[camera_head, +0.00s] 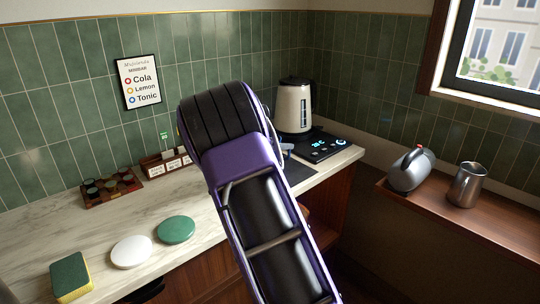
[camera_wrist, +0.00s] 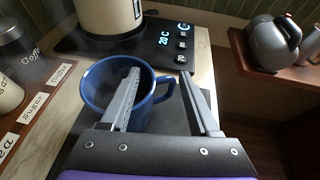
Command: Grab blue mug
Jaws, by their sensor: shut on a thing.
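The blue mug (camera_wrist: 92,87) stands upright in the wrist view, its open top facing up and its handle (camera_wrist: 166,88) on the right. My gripper (camera_wrist: 160,77) is shut on the mug at its right side. The left finger reaches inside the rim, and the right finger is outside, beyond the handle. In the head view my arm hides the mug and the fingers almost wholly.
A cream kettle (camera_head: 294,108) stands on a black base with a lit panel (camera_head: 322,146), just behind the mug. Labelled jars and cards (camera_wrist: 36,110) are to the left. A wooden ledge (camera_head: 450,218) at right holds a grey kettle (camera_head: 411,172) and steel cup (camera_head: 467,186).

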